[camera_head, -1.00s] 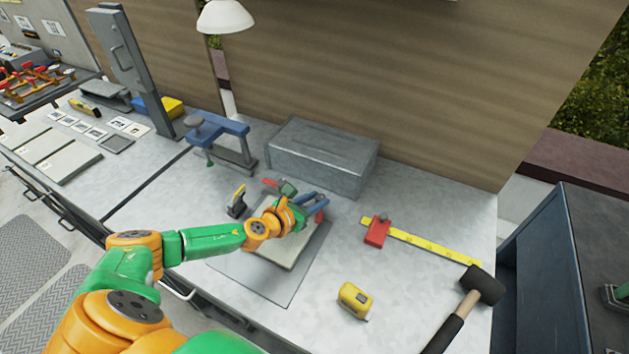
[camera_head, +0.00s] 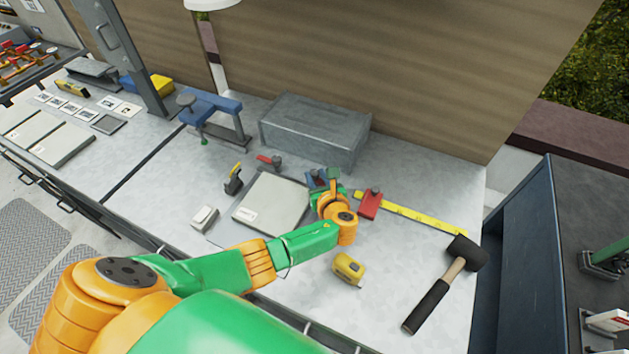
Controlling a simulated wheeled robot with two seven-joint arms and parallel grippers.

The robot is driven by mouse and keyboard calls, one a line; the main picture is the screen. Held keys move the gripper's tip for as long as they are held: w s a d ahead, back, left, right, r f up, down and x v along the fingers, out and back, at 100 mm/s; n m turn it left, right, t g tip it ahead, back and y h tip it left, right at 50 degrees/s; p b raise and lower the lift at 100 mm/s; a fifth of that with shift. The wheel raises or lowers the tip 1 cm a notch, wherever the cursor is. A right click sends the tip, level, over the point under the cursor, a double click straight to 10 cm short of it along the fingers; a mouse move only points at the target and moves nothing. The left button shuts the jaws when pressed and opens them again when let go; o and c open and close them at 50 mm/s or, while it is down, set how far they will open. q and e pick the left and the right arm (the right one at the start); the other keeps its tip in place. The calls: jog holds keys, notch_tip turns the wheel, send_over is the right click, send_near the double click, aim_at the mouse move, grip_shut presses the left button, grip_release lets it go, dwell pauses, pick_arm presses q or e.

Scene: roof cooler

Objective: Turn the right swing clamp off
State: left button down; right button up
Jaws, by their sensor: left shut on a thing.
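My left gripper (camera_head: 326,185) is at the right side of a pale flat plate (camera_head: 268,207) on the metal bench. It is shut on a small part there, which I take to be the right swing clamp; the gripper and wrist hide most of it, so its handle position cannot be told. A clamp with a red handle (camera_head: 268,160) stands behind the plate. A dark clamp with a yellow tip (camera_head: 234,178) stands at the plate's left. My right gripper is not in view.
A red block (camera_head: 370,205) with a yellow rule (camera_head: 420,217) lies close right of my gripper. A yellow tape measure (camera_head: 348,268) and a black mallet (camera_head: 466,253) lie nearer the front. A grey metal box (camera_head: 315,135) stands behind. A small white block (camera_head: 204,217) lies left.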

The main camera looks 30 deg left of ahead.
pick_arm(q)
jog(key=shift+w+d+f+n+g+y+b, duration=0.1)
jog(key=shift+w+f+n+g+y+b, duration=0.1)
jog(key=shift+n+g+y+b, duration=0.85)
jog(key=shift+r+n+g+b, duration=0.3)
jog(key=shift+n+b, duration=0.15)
jog(key=shift+b, duration=0.5)
jog(key=shift+w, duration=0.1)
jog(key=shift+r, duration=0.1)
jog(key=c, duration=0.7)
grip_release()
jog(key=shift+o, duration=0.6)
jog(key=p+v, duration=0.1)
jog(key=v, duration=0.5)
jog(key=shift+d+p, duration=0.25)
jog(key=shift+p, duration=0.05)
jog(key=shift+s+d+r, duration=0.1)
jog(key=shift+s+d, duration=0.15)
jog(key=shift+s, duration=0.1)
